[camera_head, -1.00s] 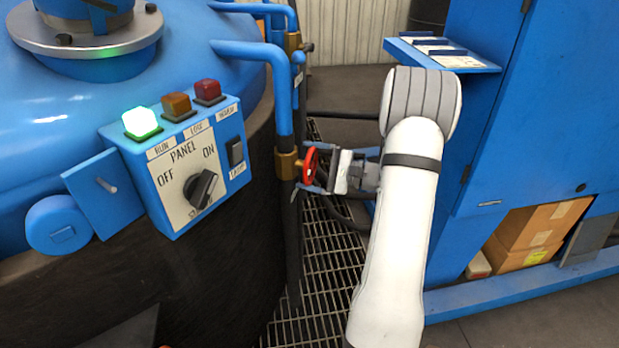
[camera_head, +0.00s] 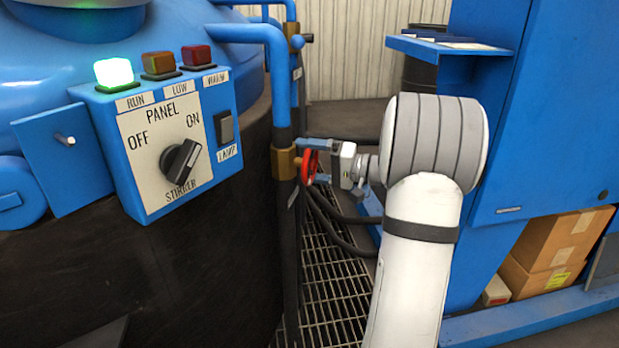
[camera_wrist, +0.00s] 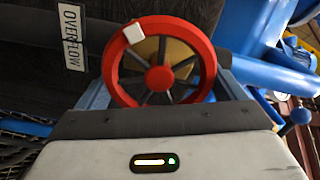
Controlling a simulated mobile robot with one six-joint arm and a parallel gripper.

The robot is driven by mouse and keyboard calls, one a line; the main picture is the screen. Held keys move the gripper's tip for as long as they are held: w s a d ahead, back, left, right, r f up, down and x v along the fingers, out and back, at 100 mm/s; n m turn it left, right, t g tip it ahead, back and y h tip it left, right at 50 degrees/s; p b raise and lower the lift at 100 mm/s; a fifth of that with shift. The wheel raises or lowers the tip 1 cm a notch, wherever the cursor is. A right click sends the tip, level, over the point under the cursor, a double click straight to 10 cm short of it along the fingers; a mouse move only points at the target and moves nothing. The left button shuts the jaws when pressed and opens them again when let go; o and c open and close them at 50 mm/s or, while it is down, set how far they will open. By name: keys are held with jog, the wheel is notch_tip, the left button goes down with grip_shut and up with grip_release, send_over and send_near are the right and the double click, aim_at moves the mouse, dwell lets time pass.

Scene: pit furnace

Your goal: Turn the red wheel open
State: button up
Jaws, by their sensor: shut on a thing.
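The red wheel (camera_head: 307,167) sits on a brass valve (camera_head: 284,162) on the vertical pipe beside the furnace. In the wrist view the red wheel (camera_wrist: 160,78) faces me, with dark spokes, a red hub and a white mark at its upper left rim. My gripper (camera_head: 318,162) reaches the wheel from the right, with one finger above and one below it in the head view. In the wrist view the fingers of my gripper (camera_wrist: 158,90) lie at the left and right of the rim, shut on it. Their exact contact points are partly hidden.
A control panel (camera_head: 165,150) with a lit green lamp (camera_head: 114,72) and a black knob (camera_head: 181,161) is at the left. A blue cabinet (camera_head: 550,120) with a shelf (camera_head: 440,48) stands at the right. Floor grating (camera_head: 330,270) lies below. An OVERFLOW label (camera_wrist: 72,38) is near the wheel.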

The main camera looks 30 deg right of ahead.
jog(key=n+b, duration=0.1)
jog(key=n, duration=0.3)
jog(key=shift+s+n, duration=0.1)
jog(key=shift+n, duration=0.2)
jog(key=n, duration=0.5)
jog(key=shift+s+a+r+n, duration=0.15)
jog(key=shift+n, duration=0.55)
jog(key=o, duration=0.7)
jog(key=shift+r, duration=0.1)
jog(key=p+v, duration=0.2)
jog(key=v, duration=0.6)
jog(key=shift+a, duration=0.1)
